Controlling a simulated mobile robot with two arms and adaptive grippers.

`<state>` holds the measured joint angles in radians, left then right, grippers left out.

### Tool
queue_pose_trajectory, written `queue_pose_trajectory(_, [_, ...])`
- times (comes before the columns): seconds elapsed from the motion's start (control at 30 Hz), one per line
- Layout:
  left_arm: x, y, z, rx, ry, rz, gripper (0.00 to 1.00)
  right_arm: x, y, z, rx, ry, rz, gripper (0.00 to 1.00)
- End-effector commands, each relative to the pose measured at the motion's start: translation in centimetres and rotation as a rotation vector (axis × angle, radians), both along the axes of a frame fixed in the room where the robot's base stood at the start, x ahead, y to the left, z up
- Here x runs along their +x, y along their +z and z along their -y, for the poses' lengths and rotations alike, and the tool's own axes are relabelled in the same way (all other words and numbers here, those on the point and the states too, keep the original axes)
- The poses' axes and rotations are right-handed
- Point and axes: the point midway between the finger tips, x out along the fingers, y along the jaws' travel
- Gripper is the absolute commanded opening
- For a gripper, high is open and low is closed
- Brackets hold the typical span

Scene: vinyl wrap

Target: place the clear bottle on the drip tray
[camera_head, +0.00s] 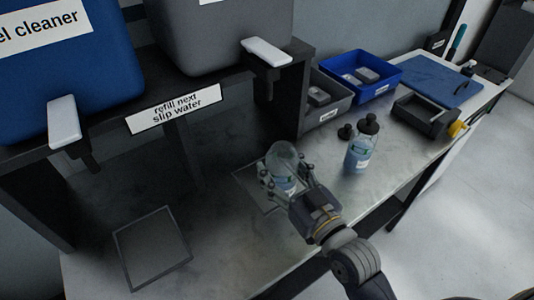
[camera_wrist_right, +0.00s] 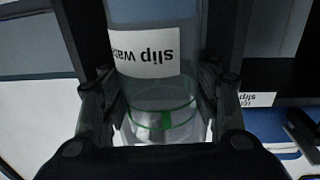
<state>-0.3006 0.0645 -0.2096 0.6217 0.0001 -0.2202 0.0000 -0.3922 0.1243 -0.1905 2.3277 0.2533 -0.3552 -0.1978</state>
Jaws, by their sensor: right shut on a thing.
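The clear bottle (camera_head: 283,158) has a rounded top and a label, and it is between the fingers of my right gripper (camera_head: 288,182). In the right wrist view the bottle (camera_wrist_right: 155,85) shows a white "slip wat…" label, upside down, and a green line around it. The right gripper is shut on the bottle. A drip tray (camera_head: 246,176) lies partly hidden behind the bottle and gripper. I cannot tell whether the bottle touches it. Another flat, dark-framed drip tray (camera_head: 150,245) lies bare at the left. My left gripper is not in view.
A blue tank (camera_head: 60,85) and a grey tank (camera_head: 220,40) with white taps (camera_head: 267,52) stand on a shelf above. A black-capped spray bottle (camera_head: 361,145), a grey bin (camera_head: 328,112), a blue bin (camera_head: 385,88) and a dark caddy (camera_head: 422,115) are to the right.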

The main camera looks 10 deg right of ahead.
Motion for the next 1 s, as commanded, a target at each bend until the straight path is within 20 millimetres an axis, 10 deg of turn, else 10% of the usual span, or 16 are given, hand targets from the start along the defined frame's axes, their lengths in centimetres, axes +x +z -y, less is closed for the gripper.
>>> queue_pose_trajectory(0.43, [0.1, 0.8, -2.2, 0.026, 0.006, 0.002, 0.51, 8.7, -0.7, -0.6, 0.002, -0.001, 0.002, 0.29])
queue_pose_trajectory(1.0, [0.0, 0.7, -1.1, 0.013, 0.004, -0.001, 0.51, 9.4, -4.4, -0.7, 0.002, 0.000, 0.002, 0.29])
